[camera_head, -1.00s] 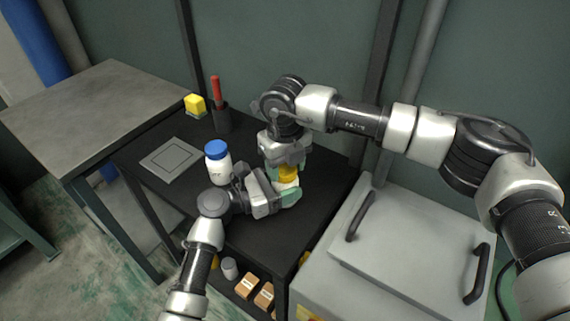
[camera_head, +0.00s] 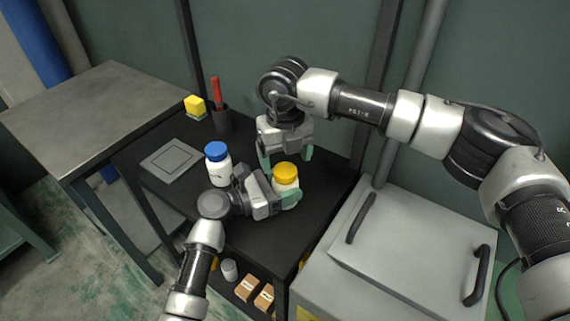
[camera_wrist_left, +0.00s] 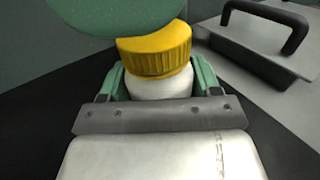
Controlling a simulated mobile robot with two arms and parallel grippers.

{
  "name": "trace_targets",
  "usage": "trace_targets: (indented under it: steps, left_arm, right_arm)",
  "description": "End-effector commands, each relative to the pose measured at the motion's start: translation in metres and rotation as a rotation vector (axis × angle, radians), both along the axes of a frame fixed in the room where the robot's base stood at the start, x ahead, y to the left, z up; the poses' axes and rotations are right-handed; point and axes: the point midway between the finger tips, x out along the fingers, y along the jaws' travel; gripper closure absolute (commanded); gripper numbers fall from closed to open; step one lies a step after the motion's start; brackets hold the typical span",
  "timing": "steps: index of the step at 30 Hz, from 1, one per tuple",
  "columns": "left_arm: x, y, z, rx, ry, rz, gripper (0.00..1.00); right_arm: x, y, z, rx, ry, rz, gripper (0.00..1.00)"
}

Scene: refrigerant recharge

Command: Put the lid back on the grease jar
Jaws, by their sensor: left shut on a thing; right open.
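The grease jar (camera_head: 287,186) is white and stands upright on the black table. My right gripper (camera_head: 286,158) is open and empty, above and just behind the lid. A green fingertip of it shows close over the lid in the left wrist view.
A white bottle with a blue cap (camera_head: 217,163) stands left of the jar. A grey plate (camera_head: 171,160), a dark cup (camera_head: 221,121) with a red-handled tool, and a yellow block (camera_head: 195,105) are farther back. A grey case with black handles (camera_head: 400,245) stands at right.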

Motion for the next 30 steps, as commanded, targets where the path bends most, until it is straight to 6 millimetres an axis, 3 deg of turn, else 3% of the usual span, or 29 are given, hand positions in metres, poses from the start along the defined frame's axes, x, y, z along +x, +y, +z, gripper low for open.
trace_targets:
  steps: [6,12,24,25,30]
  left_arm:
    - [0.0,0.0,0.0,0.0,0.001,0.0,1.0]
    - [0.0,0.0,0.0,0.0,0.001,0.0,1.0]
    - [0.0,0.0,0.0,0.0,0.001,0.0,1.0]
    - [0.0,0.0,0.0,0.0,0.001,0.0,0.34]
    - [0.0,0.0,0.0,0.0,0.001,0.0,0.08]
  right_arm:
    - [0.001,0.0,0.049,0.001,-0.003,-0.001,0.19]
    - [0.001,0.0,0.077,0.0,-0.001,-0.001,0.19]
    - [0.0,0.0,0.085,0.0,0.001,0.0,0.19]
    - [0.0,0.0,0.085,0.0,0.001,0.0,0.19]
    - [0.0,0.0,0.085,0.0,0.001,-0.001,0.19]
